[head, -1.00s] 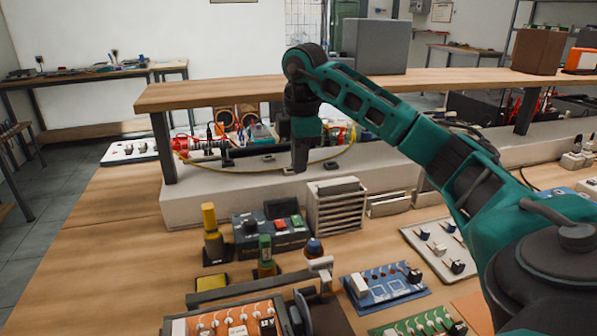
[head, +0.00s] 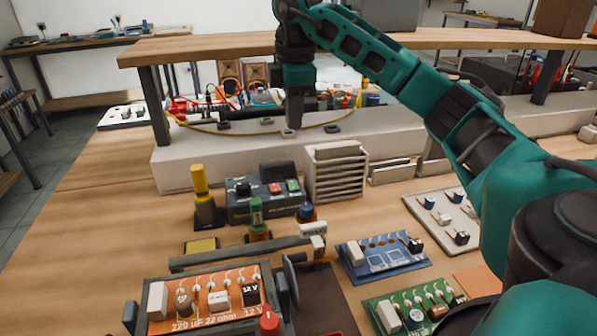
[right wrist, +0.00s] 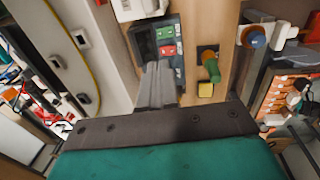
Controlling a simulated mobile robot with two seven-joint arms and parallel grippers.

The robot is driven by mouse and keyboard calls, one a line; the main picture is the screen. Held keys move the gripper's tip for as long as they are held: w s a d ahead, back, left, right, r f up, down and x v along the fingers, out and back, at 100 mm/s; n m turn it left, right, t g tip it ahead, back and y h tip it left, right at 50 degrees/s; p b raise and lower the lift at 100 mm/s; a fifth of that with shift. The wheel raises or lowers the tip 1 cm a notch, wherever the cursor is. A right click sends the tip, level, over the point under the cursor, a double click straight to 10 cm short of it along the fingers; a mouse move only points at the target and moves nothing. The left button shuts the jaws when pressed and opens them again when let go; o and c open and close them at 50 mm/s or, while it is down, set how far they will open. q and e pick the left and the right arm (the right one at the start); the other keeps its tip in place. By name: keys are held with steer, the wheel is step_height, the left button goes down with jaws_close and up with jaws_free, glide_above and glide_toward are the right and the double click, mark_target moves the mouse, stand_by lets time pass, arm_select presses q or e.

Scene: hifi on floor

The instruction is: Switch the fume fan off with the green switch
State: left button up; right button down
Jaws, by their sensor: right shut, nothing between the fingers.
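A dark control box (head: 240,208) stands on the bench left of centre in the head view, with a black knob, a red switch (head: 276,189) and a green switch (head: 292,186) on top. In the right wrist view the green switch (right wrist: 165,32) and red switch (right wrist: 168,50) lie just beyond my fingertips, which hide part of the box. My right gripper (head: 294,125) is shut and empty, pointing down above and behind the box, apart from it. It also shows in the right wrist view (right wrist: 158,70). I cannot tell the switch position. My left gripper is out of view.
A pale slatted box (head: 336,175) stands right of the control box. A yellow-topped post (head: 200,180), a green-topped one (head: 256,212) and a blue-topped one (head: 306,211) stand around its front and left. A wooden shelf (head: 190,48) runs behind. Circuit boards fill the foreground.

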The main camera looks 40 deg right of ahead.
mark_target(294, 187)
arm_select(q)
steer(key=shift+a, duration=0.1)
arm_select(e)
steer(key=shift+a, duration=0.1)
steer(key=f, duration=0.4)
steer(key=w+f+b, duration=0.1)
steer(key=f, duration=0.4)
steer(key=f+b, duration=0.1)
steer(key=f, duration=0.3)
steer(key=shift+w+d+f, duration=0.2)
steer(key=shift+d+f, duration=0.05)
steer(key=shift+d, duration=0.15)
steer(key=shift+f, duration=0.2)
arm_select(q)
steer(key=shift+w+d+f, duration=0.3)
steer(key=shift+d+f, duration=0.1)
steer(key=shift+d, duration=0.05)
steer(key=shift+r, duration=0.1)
arm_select(e)
steer(key=shift+w+f, duration=0.1)
